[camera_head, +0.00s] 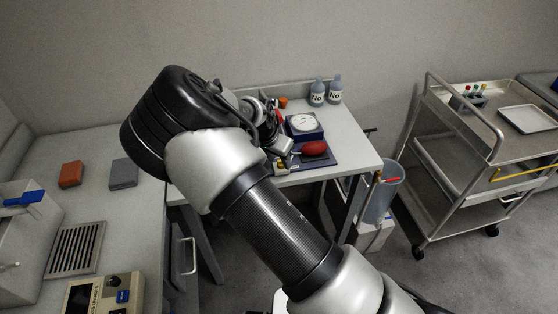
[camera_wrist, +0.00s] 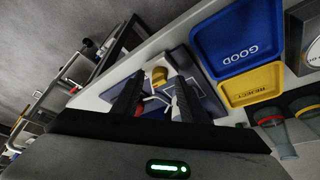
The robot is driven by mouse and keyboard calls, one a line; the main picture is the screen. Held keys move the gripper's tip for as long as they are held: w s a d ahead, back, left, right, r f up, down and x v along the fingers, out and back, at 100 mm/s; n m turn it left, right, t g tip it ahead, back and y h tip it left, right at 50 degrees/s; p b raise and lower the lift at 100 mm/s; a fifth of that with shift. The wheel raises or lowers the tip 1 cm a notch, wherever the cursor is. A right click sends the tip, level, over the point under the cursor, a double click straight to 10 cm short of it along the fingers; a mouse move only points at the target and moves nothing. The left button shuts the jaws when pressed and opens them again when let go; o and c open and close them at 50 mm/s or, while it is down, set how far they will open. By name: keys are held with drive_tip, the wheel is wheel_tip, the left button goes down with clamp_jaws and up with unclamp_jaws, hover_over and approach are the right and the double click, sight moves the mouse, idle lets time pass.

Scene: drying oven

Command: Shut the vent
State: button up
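A dark blue base (camera_head: 330,159) on the far bench carries a round white dial gauge (camera_head: 303,122), a red bulb (camera_head: 314,148) and small brass-yellow fittings (camera_head: 281,168). None of these is marked as the vent, and I cannot tell which part it is. My gripper (camera_head: 283,146) is over the left side of this base, partly hidden by my arm. In the wrist view my gripper (camera_wrist: 154,88) has its two black fingers apart. A yellow knob (camera_wrist: 159,75) shows between and just beyond the fingertips. I cannot tell whether they touch it.
A blue GOOD tray (camera_wrist: 238,42) and a yellow REJECT tray (camera_wrist: 251,86) lie beside the base. Two grey bottles (camera_head: 335,92) stand at the bench's back. A slatted grille (camera_head: 75,248) lies on the left bench. A steel trolley (camera_head: 440,150) stands right.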

drive_tip(key=shift+w+f, duration=0.15)
drive_tip(key=shift+f, duration=0.25)
drive_tip(key=shift+c, duration=0.4)
clamp_jaws()
